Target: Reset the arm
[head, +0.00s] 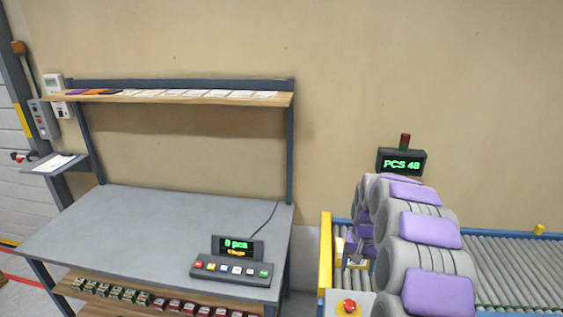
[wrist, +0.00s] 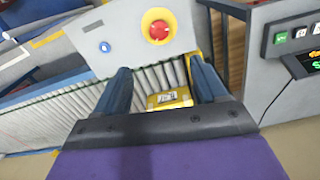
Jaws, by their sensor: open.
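My arm (head: 405,230), grey with purple pads, reaches forward on the right of the head view. My gripper (head: 357,248) is partly hidden beside the arm, over the near end of the roller conveyor. In the wrist view my gripper (wrist: 161,68) is open, its two dark blue fingers apart. A small yellow box with a white label (wrist: 169,99) shows between and below the fingers. It appears to rest on the conveyor rollers, and nothing is seen held.
The roller conveyor (head: 520,272) runs right along the wall. A red stop button (head: 348,307) is on a grey post in front; it also shows in the wrist view (wrist: 159,31). A grey workbench (head: 130,225) with a keypad display (head: 236,262) stands left. A PCS display (head: 401,163) stands behind my arm.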

